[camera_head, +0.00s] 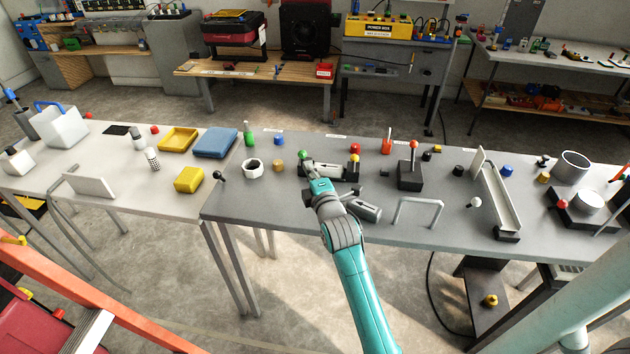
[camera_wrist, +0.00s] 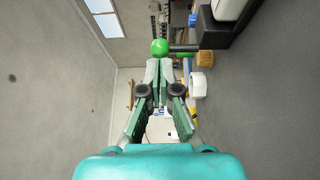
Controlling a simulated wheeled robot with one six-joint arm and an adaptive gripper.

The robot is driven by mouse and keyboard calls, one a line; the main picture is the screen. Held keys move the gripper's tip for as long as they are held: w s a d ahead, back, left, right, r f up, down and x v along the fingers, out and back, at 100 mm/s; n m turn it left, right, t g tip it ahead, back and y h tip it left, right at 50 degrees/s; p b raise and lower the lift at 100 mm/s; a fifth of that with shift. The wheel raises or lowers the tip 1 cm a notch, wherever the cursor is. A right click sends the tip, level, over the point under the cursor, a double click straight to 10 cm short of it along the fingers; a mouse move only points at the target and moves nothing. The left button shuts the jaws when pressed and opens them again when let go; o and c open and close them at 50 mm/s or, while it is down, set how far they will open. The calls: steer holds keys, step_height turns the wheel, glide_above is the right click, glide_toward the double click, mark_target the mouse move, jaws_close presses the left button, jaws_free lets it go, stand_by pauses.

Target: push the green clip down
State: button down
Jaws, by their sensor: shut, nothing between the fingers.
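The green clip shows as a round green knob (camera_wrist: 160,47) on a short dark rod in the wrist view. The rod runs right to a dark block (camera_wrist: 222,32).
The grey table (camera_head: 270,215) holds the device's red knob (camera_head: 355,149), a black box with an orange-red lever (camera_head: 413,146), a white hex ring (camera_head: 251,166) and a wire arch (camera_head: 418,203). A grey cylinder (camera_head: 364,210) lies right of my wrist. Bare table shows at front left.

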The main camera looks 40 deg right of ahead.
mark_target(302, 160)
steer(key=shift+x, duration=1.5)
